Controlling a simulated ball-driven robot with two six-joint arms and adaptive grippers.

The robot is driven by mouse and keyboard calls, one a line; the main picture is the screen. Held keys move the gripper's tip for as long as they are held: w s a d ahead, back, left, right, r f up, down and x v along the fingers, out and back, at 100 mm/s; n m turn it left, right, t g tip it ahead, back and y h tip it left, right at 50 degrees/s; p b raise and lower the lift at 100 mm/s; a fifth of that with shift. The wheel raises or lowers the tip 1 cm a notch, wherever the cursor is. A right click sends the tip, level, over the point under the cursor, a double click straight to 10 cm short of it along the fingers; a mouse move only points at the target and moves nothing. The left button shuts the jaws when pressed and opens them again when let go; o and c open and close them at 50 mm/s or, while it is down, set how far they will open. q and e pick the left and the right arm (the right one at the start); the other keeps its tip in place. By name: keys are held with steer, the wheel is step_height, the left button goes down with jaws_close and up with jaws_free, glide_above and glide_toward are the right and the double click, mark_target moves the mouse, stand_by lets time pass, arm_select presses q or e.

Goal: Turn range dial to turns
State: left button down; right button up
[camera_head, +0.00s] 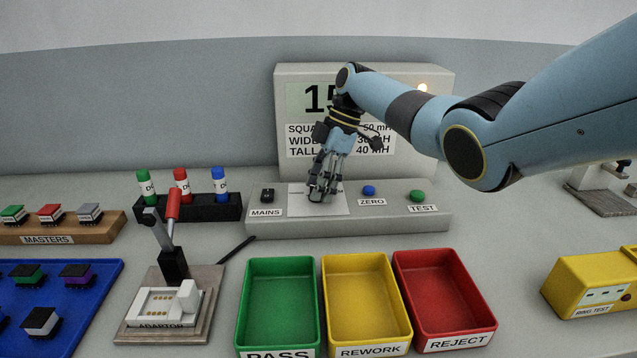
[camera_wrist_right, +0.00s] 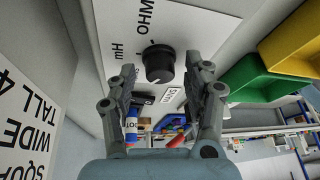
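The range dial (camera_wrist_right: 158,62) is a round black knob on a white plate marked OHM and mH in the right wrist view. No turns mark can be read there, and I cannot tell the dial's setting. In the head view the white dial plate (camera_head: 299,203) sits on the grey tester, and my right gripper hides the knob. My right gripper (camera_head: 322,192) points down at the plate. In the right wrist view its fingers (camera_wrist_right: 161,70) are apart, one on each side of the knob; I cannot tell whether they touch it. My left gripper is out of view.
The tester's base (camera_head: 385,222) also carries a MAINS switch (camera_head: 268,195), a blue ZERO button (camera_head: 369,190) and a green TEST button (camera_head: 417,196). Its display panel (camera_head: 420,150) stands behind. Green (camera_head: 242,305), yellow (camera_head: 327,300) and red (camera_head: 408,300) trays stand in front.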

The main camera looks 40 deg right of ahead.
steer(key=shift+r, duration=0.1)
steer(key=v, duration=1.1)
steer(key=shift+d+r, duration=0.15)
steer(key=shift+r, duration=0.25)
